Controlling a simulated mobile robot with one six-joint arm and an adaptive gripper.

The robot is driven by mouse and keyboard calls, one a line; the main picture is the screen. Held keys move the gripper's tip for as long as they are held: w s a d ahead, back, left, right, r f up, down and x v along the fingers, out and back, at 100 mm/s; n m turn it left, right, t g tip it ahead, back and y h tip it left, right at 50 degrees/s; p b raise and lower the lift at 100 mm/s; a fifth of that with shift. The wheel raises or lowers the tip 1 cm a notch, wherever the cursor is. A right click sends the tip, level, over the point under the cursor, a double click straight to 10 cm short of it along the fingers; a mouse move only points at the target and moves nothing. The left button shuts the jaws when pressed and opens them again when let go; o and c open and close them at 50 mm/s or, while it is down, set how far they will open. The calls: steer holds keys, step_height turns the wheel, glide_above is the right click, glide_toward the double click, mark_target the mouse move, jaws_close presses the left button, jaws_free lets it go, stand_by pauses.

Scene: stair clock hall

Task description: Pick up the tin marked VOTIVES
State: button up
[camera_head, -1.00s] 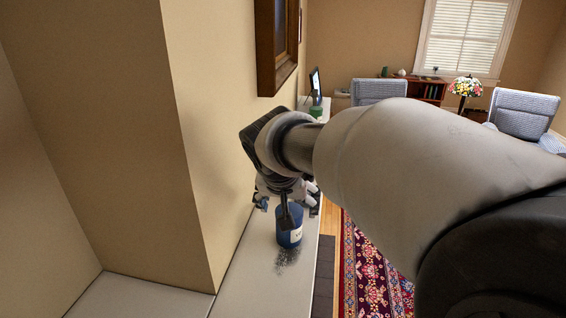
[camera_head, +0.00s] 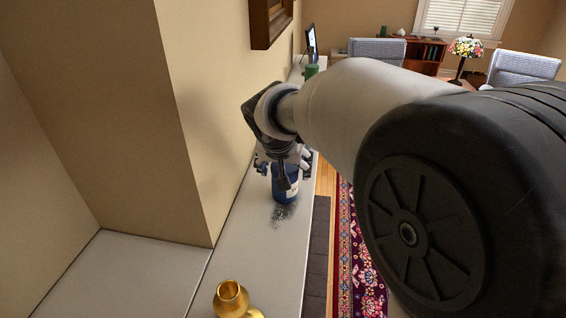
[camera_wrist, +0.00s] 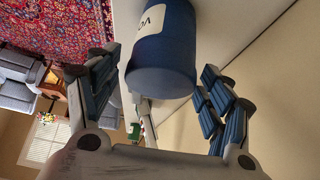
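The blue tin (camera_head: 290,194) stands upright on the pale ledge (camera_head: 245,255), partly covered by my gripper in the head view. In the wrist view the blue tin (camera_wrist: 162,62) shows a white label whose visible letters begin "VO"; the rest is cut off. My gripper (camera_head: 284,170) is at the tin. In the wrist view its fingers (camera_wrist: 157,88) are spread open on either side of the tin, with a visible gap on each side. Nothing is gripped.
A brass object (camera_head: 231,298) stands on the near ledge. A green container (camera_head: 311,71) and a dark-framed screen (camera_head: 311,42) stand farther along it. The wall (camera_head: 215,120) runs close on the left. A framed piece (camera_head: 270,20) hangs above. A patterned rug (camera_head: 350,250) lies right.

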steer(key=c, duration=1.1)
